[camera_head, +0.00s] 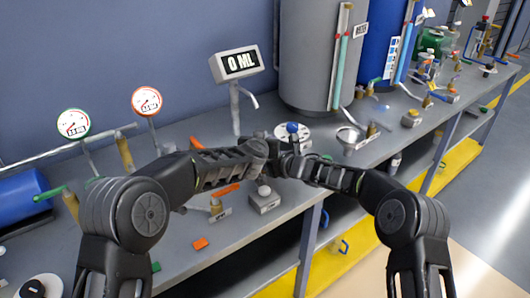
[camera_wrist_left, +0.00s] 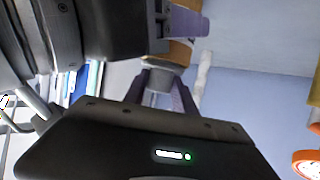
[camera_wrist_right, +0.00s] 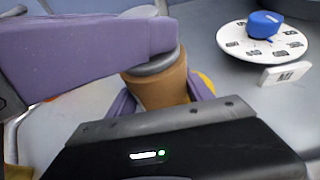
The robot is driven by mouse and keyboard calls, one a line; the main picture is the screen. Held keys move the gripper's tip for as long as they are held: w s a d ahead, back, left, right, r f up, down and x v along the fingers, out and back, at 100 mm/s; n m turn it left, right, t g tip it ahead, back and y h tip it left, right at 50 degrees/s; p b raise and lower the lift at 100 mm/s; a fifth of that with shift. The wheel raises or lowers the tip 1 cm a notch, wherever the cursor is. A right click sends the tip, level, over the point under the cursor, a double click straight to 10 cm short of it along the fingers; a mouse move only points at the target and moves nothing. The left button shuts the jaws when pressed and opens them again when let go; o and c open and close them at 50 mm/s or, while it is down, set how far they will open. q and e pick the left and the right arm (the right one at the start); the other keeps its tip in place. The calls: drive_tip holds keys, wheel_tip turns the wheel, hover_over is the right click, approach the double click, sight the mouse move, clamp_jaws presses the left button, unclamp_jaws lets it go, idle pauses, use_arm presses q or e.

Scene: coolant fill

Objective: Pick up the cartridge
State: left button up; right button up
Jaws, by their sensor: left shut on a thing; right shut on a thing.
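A brown cylinder with a grey collar (camera_wrist_right: 160,90), apparently the cartridge, shows between my two grippers. In the right wrist view my right gripper (camera_wrist_right: 163,100) has its purple fingers shut around the brown body. A large purple finger of my left gripper crosses the upper left there, close against the collar. In the left wrist view the brown body (camera_wrist_left: 181,51) and collar show beyond my left gripper (camera_wrist_left: 160,90), whose fingers are shut on the pale end of the cylinder. In the head view the grippers meet above the bench, and hide most of the cylinder.
A white dial with a blue knob (camera_wrist_right: 262,25) lies just behind. A display reading 0 ML (camera_head: 238,63) and a grey tank (camera_head: 310,55) stand farther back. Two round gauges (camera_head: 73,123) are at left. A grey block with a round knob (camera_head: 264,200) is in front.

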use_arm(q)
clamp_jaws()
drive_tip(key=shift+r, duration=0.1)
idle(0.8)
drive_tip(key=shift+r, duration=4.95)
use_arm(e)
drive_tip(key=o, duration=1.5)
drive_tip(key=shift+c, duration=0.2)
